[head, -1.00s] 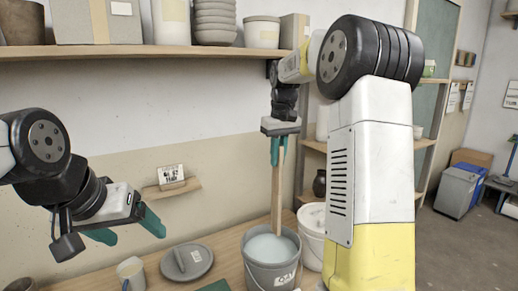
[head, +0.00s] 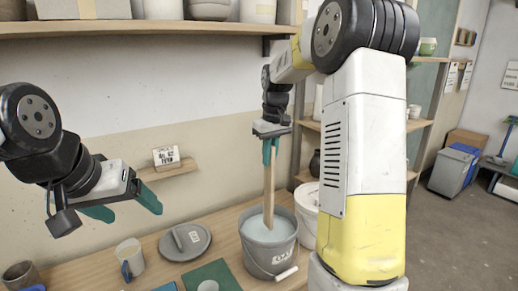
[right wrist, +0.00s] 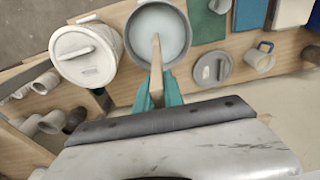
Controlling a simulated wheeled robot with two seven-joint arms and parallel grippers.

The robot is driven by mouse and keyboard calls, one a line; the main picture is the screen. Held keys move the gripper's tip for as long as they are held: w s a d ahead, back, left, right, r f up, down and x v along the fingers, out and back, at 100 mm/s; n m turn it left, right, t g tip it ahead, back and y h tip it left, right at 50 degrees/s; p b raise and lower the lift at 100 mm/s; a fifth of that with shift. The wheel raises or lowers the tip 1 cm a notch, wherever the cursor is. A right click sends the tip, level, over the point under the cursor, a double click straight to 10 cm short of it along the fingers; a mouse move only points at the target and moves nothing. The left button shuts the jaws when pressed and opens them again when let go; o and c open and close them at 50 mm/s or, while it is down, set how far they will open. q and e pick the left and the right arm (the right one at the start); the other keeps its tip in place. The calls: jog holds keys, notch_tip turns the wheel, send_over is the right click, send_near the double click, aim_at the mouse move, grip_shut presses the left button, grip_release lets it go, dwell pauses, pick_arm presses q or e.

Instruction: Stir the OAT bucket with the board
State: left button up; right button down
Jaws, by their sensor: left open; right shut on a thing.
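The grey OAT bucket (head: 270,252) stands on the wooden table, filled with pale blue-grey glaze. It also shows in the right wrist view (right wrist: 130,48). My right gripper (head: 270,150) is shut on the board's upper end, above the bucket. In the right wrist view the board (right wrist: 157,65) runs from between the green fingers into the bucket. My left gripper (head: 130,208) is open and empty, left of the bucket and above the table.
A white lidded bucket (head: 307,199) stands close to the right of the OAT bucket. A grey lid (head: 185,241) and a mug (head: 130,258) lie to the left, with a green mat (head: 212,274) in front. A small wall shelf (head: 168,171) holds a sign card.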

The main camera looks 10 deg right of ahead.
notch_tip(320, 180, down, 11)
jog(key=shift+f, duration=0.2)
dwell(0.7)
dwell(0.4)
